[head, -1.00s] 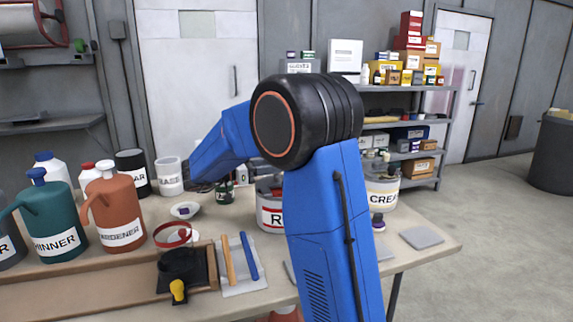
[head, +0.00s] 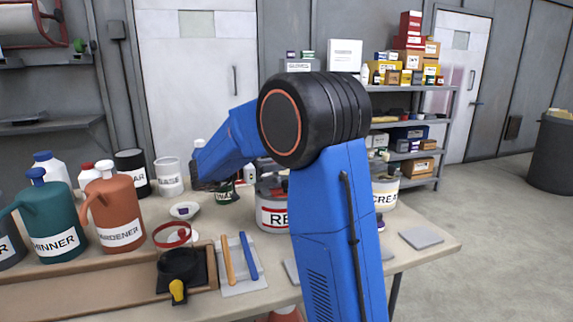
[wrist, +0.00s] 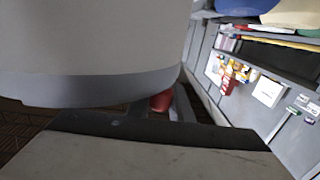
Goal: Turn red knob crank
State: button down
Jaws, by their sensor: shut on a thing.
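A small red piece, which looks like the red knob (wrist: 162,99) of the crank, shows in the wrist view between the grey fingers of my gripper (wrist: 162,108). My gripper is shut on it. A large pale rounded body fills the upper left of that view and hides much of the surroundings, so the rest of the crank cannot be made out. In the head view my blue arm reaches left over the bench; the fingers and the crank are hidden or too dark to tell there.
The wooden bench (head: 420,215) holds a green jug (head: 55,228), an orange jug (head: 120,228), and a labelled red-and-white can (head: 272,217) close to my arm. A red-rimmed cup (head: 172,235) stands in front. Shelves (head: 405,155) with boxes stand behind right; open floor lies right.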

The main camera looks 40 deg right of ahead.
jog(key=shift+w, duration=0.1)
jog(key=shift+w+a+n+t+y, duration=0.4)
jog(key=shift+a+n+t, duration=0.2)
jog(key=shift+n+t, duration=1.2)
jog(key=shift+w+a+n+t+y, duration=0.25)
jog(key=shift+w+a+n+t, duration=0.55)
jog(key=shift+t, duration=1.75)
jog(key=shift+w+a+n+t+y, duration=0.1)
jog(key=shift+a+n+t+y, duration=0.3)
jog(key=shift+n+t, duration=1.55)
jog(key=shift+t, duration=0.3)
jog(key=c, duration=1.6)
grip_release()
jog(key=shift+v, duration=3.75)
